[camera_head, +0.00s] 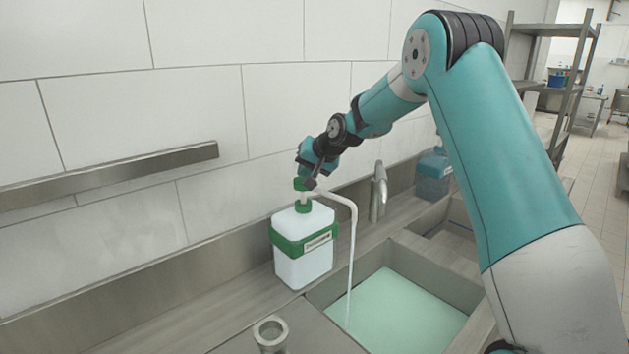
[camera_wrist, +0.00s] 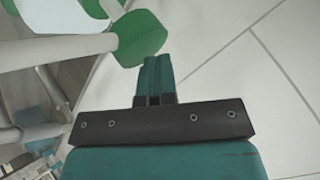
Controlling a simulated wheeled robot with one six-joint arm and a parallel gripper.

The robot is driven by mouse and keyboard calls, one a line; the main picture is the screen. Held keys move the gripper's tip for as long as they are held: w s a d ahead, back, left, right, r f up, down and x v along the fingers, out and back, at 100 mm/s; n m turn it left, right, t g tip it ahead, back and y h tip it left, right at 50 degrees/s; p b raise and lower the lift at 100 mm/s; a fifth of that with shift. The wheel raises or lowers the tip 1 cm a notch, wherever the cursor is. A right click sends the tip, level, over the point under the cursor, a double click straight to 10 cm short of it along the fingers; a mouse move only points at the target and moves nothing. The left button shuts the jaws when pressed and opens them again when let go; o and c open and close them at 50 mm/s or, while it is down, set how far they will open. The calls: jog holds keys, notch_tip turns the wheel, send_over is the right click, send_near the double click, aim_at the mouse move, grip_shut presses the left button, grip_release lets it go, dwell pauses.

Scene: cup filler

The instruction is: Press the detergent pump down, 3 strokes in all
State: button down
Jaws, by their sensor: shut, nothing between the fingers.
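The detergent bottle (camera_head: 303,262) is white with a green band and label, and stands upright on the counter beside the sink. Its pump has a green head (camera_head: 301,184), a green collar (camera_head: 303,207) and a white spout (camera_head: 343,200) that bends down over the sink. A pale stream (camera_head: 350,280) runs from the spout end into the sink. My gripper (camera_head: 311,182) is at the pump head, with fingers shut and empty. In the wrist view, the fingertips (camera_wrist: 156,62) are at the edge of the green pump head (camera_wrist: 140,38); I cannot tell whether they touch.
The sink basin (camera_head: 465,290) holds pale green liquid (camera_head: 395,315). A metal faucet (camera_head: 378,192) stands right of the bottle, and a blue-green container (camera_head: 433,177) farther back. A metal cup-like fitting (camera_head: 270,335) is in front. The tiled wall (camera_head: 200,110) is close behind.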

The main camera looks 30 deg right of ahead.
jog(key=shift+r, duration=0.1)
jog(key=shift+r+p, duration=2)
jog(key=shift+r, duration=1)
